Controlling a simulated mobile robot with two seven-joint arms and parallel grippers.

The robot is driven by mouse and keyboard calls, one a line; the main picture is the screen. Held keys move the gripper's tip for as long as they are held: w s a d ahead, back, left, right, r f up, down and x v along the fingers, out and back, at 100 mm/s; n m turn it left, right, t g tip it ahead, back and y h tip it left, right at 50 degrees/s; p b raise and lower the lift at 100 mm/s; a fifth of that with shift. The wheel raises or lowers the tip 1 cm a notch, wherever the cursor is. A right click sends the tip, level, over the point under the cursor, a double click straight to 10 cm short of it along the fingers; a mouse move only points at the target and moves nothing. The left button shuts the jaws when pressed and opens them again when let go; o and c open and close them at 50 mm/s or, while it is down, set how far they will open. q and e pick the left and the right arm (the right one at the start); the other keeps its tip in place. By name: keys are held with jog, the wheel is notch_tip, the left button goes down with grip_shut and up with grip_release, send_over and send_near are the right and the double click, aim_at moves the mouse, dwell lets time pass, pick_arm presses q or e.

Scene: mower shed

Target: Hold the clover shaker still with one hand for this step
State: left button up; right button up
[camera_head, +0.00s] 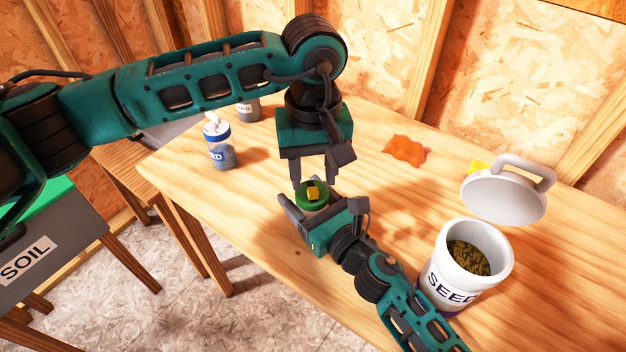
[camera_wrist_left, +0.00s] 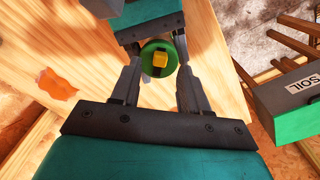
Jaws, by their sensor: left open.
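The clover shaker shows from above as a round green top (camera_head: 311,196) with a yellow block on it; its body is mostly hidden. My right gripper (camera_head: 308,210) comes in from the lower right with its fingers on either side of the shaker, seemingly closed on it. My left gripper (camera_head: 315,179) points down just above the shaker, open and empty. In the left wrist view, the green top (camera_wrist_left: 146,62) sits between and beyond my left fingers (camera_wrist_left: 158,98), and my right gripper (camera_wrist_left: 158,45) flanks it from the top.
A white seed tub (camera_head: 470,285) stands open at right, with a grey lid (camera_head: 505,197) behind it. An orange cloth-like piece (camera_head: 405,151) lies at the back of the wooden table (camera_head: 235,200). A blue-and-white shaker (camera_head: 221,152) and a grey can (camera_head: 248,110) stand at left.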

aim_at(313, 193)
pick_arm(q)
jog(key=shift+f, duration=1.45)
jog(key=shift+c, duration=0.2)
grip_shut()
